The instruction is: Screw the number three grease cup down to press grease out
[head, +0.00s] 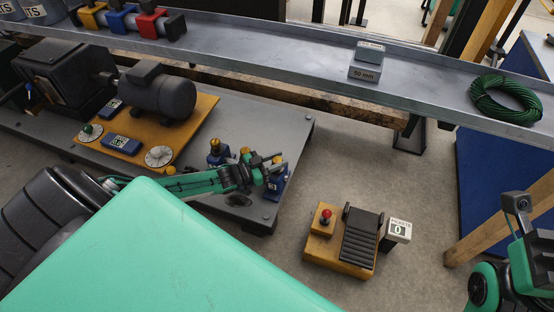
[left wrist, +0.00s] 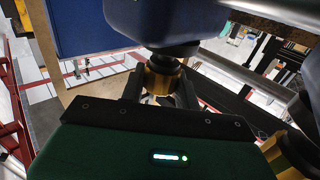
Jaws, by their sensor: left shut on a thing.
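Small blue blocks with brass grease cups stand in a row at the right end of the grey bench plate in the head view. My left gripper (head: 271,170) is at the rightmost block (head: 279,184). In the left wrist view its fingers are shut on a brass grease cup (left wrist: 161,80), which joins a blue block (left wrist: 165,25). Two other brass cups, a left one (head: 215,145) and a middle one (head: 245,151), stand apart from the fingers. I cannot read any number. My right arm shows at the right edge; its finger state is unclear.
A motor (head: 158,92) and dials sit on an orange base (head: 197,117) left of the cups. A grey shelf (head: 300,52) runs behind, with a 50 mm block (head: 366,68) and a green coil (head: 505,99). A pedal box (head: 337,262) stands on the floor, with free floor around it.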

